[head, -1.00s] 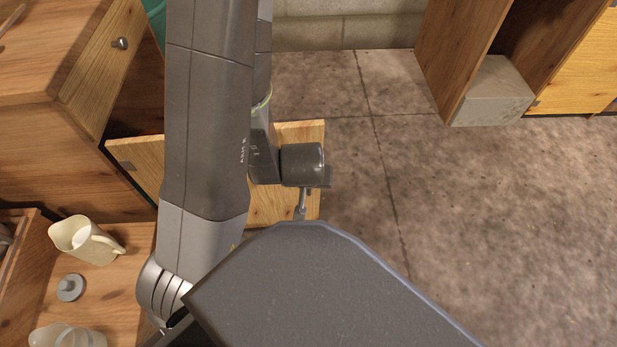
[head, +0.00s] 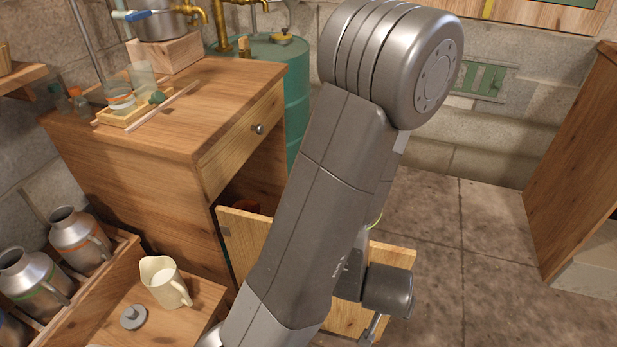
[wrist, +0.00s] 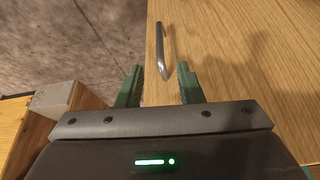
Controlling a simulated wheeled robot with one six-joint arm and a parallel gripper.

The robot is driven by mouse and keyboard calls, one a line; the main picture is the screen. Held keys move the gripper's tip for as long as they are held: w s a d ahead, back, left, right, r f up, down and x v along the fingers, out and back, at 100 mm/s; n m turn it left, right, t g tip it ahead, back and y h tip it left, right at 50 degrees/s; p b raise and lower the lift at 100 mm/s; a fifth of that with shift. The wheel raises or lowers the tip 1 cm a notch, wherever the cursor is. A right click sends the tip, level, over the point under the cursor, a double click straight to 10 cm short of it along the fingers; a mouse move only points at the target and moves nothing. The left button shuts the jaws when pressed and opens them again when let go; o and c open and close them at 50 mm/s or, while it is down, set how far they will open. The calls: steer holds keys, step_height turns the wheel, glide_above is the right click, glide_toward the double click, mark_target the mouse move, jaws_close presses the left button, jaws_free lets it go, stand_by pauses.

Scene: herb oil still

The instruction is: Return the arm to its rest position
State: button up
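My arm crosses the middle of the head view, with its dark wrist part in front of an open wooden cabinet door (head: 400,255). The gripper's fingers cannot be made out in the head view. In the wrist view my gripper (wrist: 158,80) has two green fingers spread apart. A metal bar handle (wrist: 161,45) on a wooden panel (wrist: 235,50) shows between and beyond the fingertips. The fingers are not closed on it; whether either touches it I cannot tell.
A wooden cabinet (head: 130,160) with a drawer stands at left, its lower compartment open. A cream jug (head: 163,280), a grey lid (head: 133,317) and metal cans (head: 75,235) are at lower left. A green drum (head: 297,85) stands behind.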

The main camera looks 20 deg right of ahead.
steer(key=b+x, duration=0.6)
steer(key=x, duration=0.7)
steer(key=shift+f, duration=0.1)
steer(key=shift+w, duration=0.15)
